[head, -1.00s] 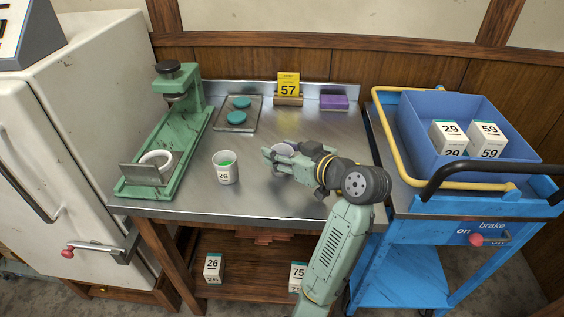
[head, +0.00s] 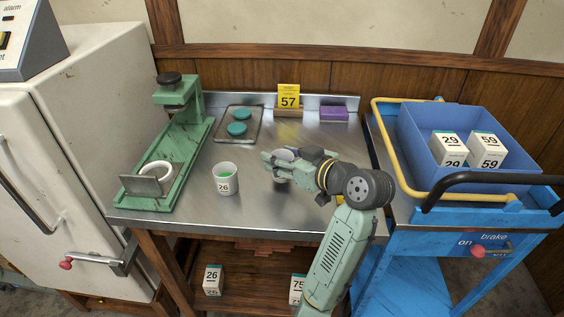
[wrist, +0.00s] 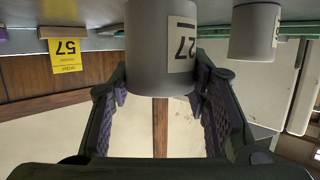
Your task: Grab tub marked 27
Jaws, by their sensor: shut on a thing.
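The grey tub marked 27 (wrist: 158,45) is between my gripper's two fingers (wrist: 160,85) in the wrist view, its label facing right. The fingers are shut on its sides. In the head view my gripper (head: 276,162) is over the middle of the metal worktop (head: 250,205), and only part of tub 27 (head: 281,178) shows behind the fingers. I cannot tell whether its base touches the worktop. A similar tub marked 26 (head: 225,182) stands apart to the left, and also shows in the wrist view (wrist: 253,32).
A green press (head: 180,145) stands at left. Teal discs (head: 237,129) lie on a plate behind. A yellow card 57 (head: 288,97) and purple block (head: 334,114) are at the back. A blue bin (head: 420,132) with boxes sits on the cart at right. The worktop's front is clear.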

